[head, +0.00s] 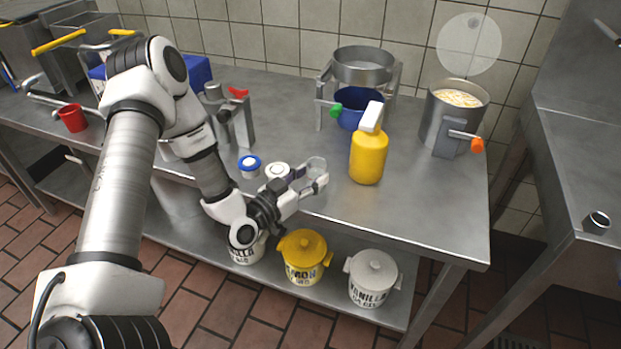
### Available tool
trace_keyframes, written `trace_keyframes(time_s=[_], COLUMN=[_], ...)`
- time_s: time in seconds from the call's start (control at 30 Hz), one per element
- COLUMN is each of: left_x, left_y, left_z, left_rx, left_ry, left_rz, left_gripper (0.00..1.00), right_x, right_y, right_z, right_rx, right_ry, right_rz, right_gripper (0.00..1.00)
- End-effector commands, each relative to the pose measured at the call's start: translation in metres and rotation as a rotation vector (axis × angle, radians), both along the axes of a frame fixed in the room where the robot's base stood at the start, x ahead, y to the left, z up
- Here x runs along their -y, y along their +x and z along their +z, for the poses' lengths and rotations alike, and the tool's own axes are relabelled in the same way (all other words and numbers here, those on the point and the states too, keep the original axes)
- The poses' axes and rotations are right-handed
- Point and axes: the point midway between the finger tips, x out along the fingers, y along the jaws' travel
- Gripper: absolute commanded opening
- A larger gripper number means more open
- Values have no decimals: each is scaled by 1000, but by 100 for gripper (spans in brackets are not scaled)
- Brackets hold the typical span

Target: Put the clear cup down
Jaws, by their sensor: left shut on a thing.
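The clear cup (314,196) is a small see-through cup, hard to make out against the steel table. My left gripper (318,178) is shut on it at the front edge of the steel table (420,205), left of the yellow bottle. I cannot tell whether the cup's base touches the tabletop. The gripper's fingers hide part of the cup. My right gripper is not in view.
A yellow bottle (369,158) stands right of my left gripper. Small tubs with a blue lid (249,163) and a white lid (277,171) stand left of it. A steel pot (453,118) is at the right. The front right tabletop is clear. Labelled buckets sit on the lower shelf.

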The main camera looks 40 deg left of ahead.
Motion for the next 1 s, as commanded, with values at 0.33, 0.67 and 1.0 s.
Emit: trace_keyframes(time_s=[0.33, 0.67, 1.0], left_x=[0, -1, -15], left_y=[0, -5, -80], left_z=[-2, 1, 4], left_rx=[-1, -2, -5], left_ry=[0, -3, -6], left_rz=[0, 1, 7], left_gripper=[69, 69, 69], right_x=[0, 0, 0], right_y=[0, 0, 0], right_z=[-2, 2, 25], right_rx=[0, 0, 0], right_ry=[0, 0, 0], right_rz=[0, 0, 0], right_gripper=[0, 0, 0])
